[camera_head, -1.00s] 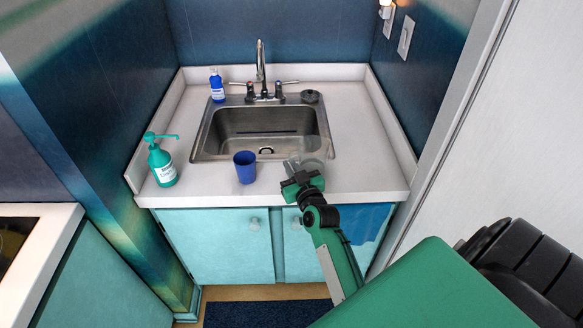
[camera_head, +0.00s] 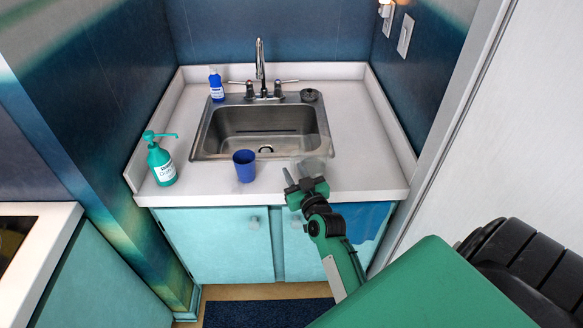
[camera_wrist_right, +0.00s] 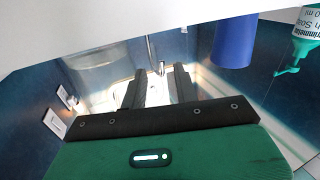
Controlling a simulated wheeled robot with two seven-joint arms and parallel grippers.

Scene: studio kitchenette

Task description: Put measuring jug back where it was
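The clear measuring jug (camera_head: 314,165) is faint in the head view, by the front right corner of the sink. It appears to stand on the counter, but its base is hidden behind my right gripper. My right gripper (camera_head: 304,176) is at the counter's front edge, right at the jug, with its fingers spread apart. In the right wrist view the two dark fingers (camera_wrist_right: 157,88) also stand apart; I cannot make out the jug's outline clearly there. Whether a finger touches the jug cannot be told. My left gripper is not in view.
A blue cup (camera_head: 245,166) stands left of the jug. A teal soap pump (camera_head: 161,163) is at the counter's left, and a blue bottle (camera_head: 216,86) behind the sink (camera_head: 262,130). The counter right of the sink (camera_head: 365,150) is clear.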

